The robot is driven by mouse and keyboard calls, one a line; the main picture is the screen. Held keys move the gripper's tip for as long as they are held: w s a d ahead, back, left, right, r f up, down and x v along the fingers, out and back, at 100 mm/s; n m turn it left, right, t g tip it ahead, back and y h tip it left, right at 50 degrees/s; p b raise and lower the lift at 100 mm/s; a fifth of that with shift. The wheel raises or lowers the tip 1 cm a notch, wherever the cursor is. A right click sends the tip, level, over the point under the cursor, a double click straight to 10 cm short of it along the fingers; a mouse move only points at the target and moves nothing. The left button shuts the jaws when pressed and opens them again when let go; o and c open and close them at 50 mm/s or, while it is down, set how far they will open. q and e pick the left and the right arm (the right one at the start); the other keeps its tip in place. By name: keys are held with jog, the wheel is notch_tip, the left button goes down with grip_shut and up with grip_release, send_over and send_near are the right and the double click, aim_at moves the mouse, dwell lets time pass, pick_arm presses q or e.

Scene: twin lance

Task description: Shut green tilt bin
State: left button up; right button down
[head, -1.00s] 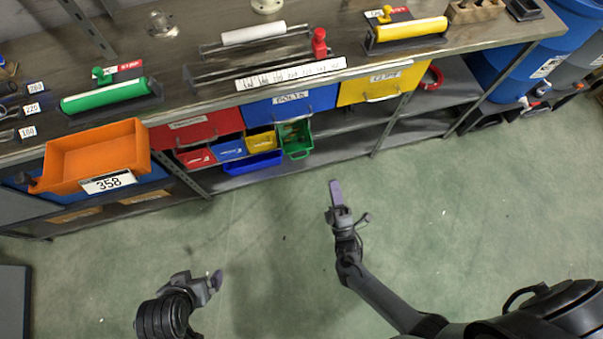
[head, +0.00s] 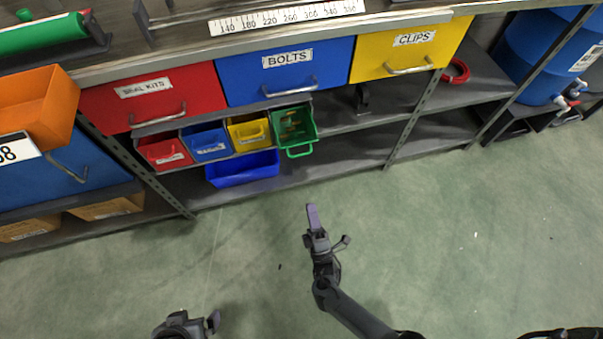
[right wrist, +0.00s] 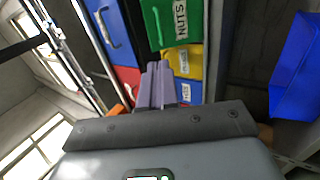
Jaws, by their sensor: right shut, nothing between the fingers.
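The green tilt bin (head: 303,128) hangs at the right end of a row of small bins under the drawers in the head view. It is tilted out, with its open top and some contents showing and its handle at the front. In the right wrist view its front (right wrist: 182,22) carries a NUTS label. My right gripper (head: 312,216) is shut and empty, in front of and below the green bin, apart from it. Its fingers (right wrist: 156,84) show in the right wrist view. My left gripper (head: 212,322) is at the bottom edge, mostly cut off.
Red (head: 164,152), blue (head: 207,144) and yellow (head: 248,133) small bins stand left of the green one. A larger blue bin (head: 243,170) sits on the shelf below. Red, blue and yellow drawers are above. The green floor in front is clear around my right gripper.

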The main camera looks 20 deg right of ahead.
jog(key=b+x, duration=0.3)
jog(key=x, duration=1.1)
jog(key=shift+b, duration=0.3)
